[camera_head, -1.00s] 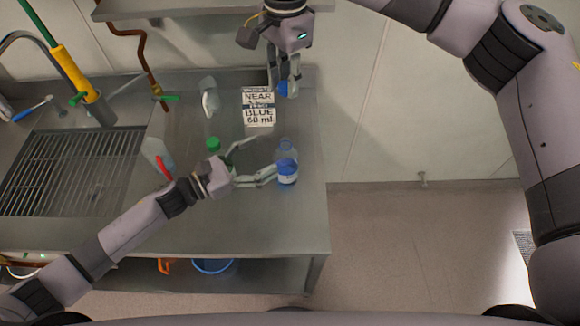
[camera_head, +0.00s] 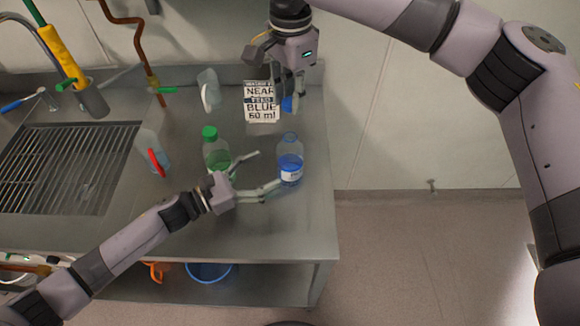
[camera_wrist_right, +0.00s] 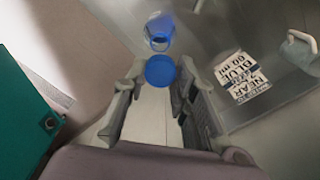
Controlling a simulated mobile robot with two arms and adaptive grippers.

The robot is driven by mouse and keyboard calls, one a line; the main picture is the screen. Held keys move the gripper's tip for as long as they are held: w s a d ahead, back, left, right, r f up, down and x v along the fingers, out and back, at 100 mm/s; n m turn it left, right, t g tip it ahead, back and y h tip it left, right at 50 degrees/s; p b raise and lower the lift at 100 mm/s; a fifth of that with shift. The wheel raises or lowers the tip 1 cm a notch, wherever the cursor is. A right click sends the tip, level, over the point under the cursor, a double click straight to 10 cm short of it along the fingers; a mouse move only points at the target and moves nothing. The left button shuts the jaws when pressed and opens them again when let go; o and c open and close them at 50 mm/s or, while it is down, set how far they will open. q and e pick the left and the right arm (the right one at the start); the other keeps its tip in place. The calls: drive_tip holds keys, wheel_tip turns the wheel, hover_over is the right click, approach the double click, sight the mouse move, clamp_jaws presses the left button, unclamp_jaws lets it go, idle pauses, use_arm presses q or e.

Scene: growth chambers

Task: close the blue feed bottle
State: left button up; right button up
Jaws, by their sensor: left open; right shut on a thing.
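The blue feed bottle (camera_head: 290,168) stands upright near the right edge of the steel bench, clear with blue liquid and a white label. No cap shows on its neck. In the right wrist view the bottle (camera_wrist_right: 159,40) is beyond the cap. My right gripper (camera_head: 288,98) is shut on the blue cap (camera_wrist_right: 160,71), behind the bottle and apart from it. My left gripper (camera_head: 269,169) is open just left of the bottle. Its lower finger reaches the bottle's side; I cannot tell whether it touches.
A green-capped bottle (camera_head: 216,152) stands left of the blue one. A sign (camera_head: 262,102) reading NEAR, BLUE and 60 ml stands behind. A red-marked bottle (camera_head: 154,152) and the sink grate (camera_head: 68,168) are on the left. The bench front is clear.

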sight(278, 165)
idle(0.3)
use_arm(q)
drive_tip(key=shift+w+d, duration=0.15)
drive_tip(key=shift+d, duration=0.05)
drive_tip(key=x, duration=0.7)
drive_tip(key=shift+c, duration=0.2)
drive_tip(key=c, duration=1.7)
drive_tip(key=shift+c, duration=0.2)
use_arm(e)
drive_tip(key=shift+f, duration=2.45)
